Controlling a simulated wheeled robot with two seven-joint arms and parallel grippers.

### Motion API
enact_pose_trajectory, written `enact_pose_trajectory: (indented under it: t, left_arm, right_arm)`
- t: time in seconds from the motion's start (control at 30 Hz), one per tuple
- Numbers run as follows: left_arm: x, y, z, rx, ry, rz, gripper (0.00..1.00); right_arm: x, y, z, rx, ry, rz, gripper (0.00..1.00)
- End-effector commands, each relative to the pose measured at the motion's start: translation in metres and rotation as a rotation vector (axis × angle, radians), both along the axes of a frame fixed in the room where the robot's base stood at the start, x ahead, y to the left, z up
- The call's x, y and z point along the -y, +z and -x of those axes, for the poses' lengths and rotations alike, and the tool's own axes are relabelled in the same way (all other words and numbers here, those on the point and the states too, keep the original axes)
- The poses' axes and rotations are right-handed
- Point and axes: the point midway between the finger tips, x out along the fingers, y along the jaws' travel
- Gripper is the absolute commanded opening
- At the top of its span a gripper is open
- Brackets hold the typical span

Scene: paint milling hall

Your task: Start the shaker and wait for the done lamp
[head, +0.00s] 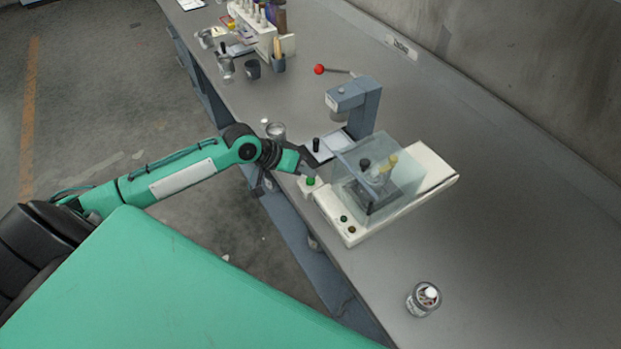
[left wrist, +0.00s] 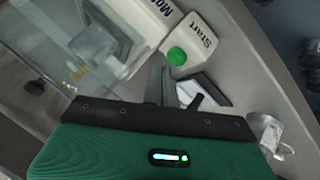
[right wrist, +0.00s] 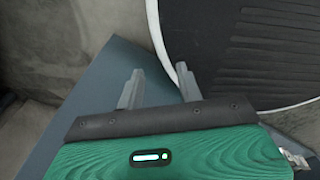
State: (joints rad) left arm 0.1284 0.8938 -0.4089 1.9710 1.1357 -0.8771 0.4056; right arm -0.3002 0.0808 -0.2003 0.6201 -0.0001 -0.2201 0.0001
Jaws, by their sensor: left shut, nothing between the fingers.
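The shaker (head: 433,166) is a white base on the bench with a clear cover (head: 402,205) over a clamp holding a small vessel. Two small lamps, one greenish (head: 344,218) and one amber-brown (head: 351,229), sit on its near end; I cannot tell that either is lit. The green start button (head: 311,181) is on a white box marked "Start" (left wrist: 200,45). My left gripper (head: 309,170) is shut and empty, its tips close beside the button (left wrist: 177,56); contact cannot be told. My right gripper (right wrist: 158,84) is open and empty, away from the bench's things.
A grey stand instrument (head: 362,105) stands behind the shaker. A metal cup (head: 276,132) is near my left wrist. A lidded jar (head: 423,299) stands at the near bench end. A rack with bottles (head: 258,27) is at the far end. The bench right of the shaker is clear.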

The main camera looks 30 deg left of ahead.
Motion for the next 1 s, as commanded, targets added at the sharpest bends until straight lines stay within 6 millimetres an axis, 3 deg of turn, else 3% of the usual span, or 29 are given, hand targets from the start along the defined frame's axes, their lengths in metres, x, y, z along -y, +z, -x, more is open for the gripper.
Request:
enact_pose_trajectory:
  t: [1.0]
  left_arm:
    - [0.000, -0.012, 0.000, -0.001, 0.000, 0.000, 0.00]
  right_arm:
    - [-0.002, 0.002, 0.000, 0.001, -0.001, -0.002, 0.36]
